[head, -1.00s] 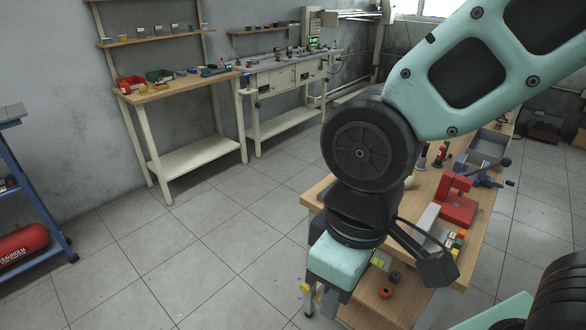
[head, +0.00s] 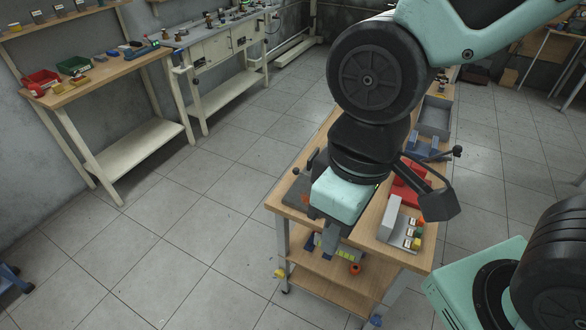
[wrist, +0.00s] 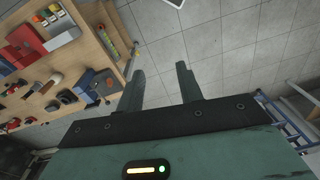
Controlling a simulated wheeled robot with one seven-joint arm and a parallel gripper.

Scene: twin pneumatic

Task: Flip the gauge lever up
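I cannot make out a gauge or its lever for certain in either view. A dark plate with a black-knobbed handle (head: 296,172) sits at the left end of the near wooden bench (head: 286,203), partly hidden by my arm. My gripper (wrist: 160,67) is open and empty in the wrist view, its two fingers apart above bare floor. The bench (wrist: 72,72) lies to the left of the fingers there. In the head view my wrist housing hides most of the gripper.
The bench carries a grey button box (head: 390,219) with coloured buttons, a red device (head: 410,188) and a grey tray (head: 434,118). An orange roll (head: 354,268) lies on its lower shelf. Another bench (head: 100,75) and a cream machine table (head: 215,50) stand along the wall.

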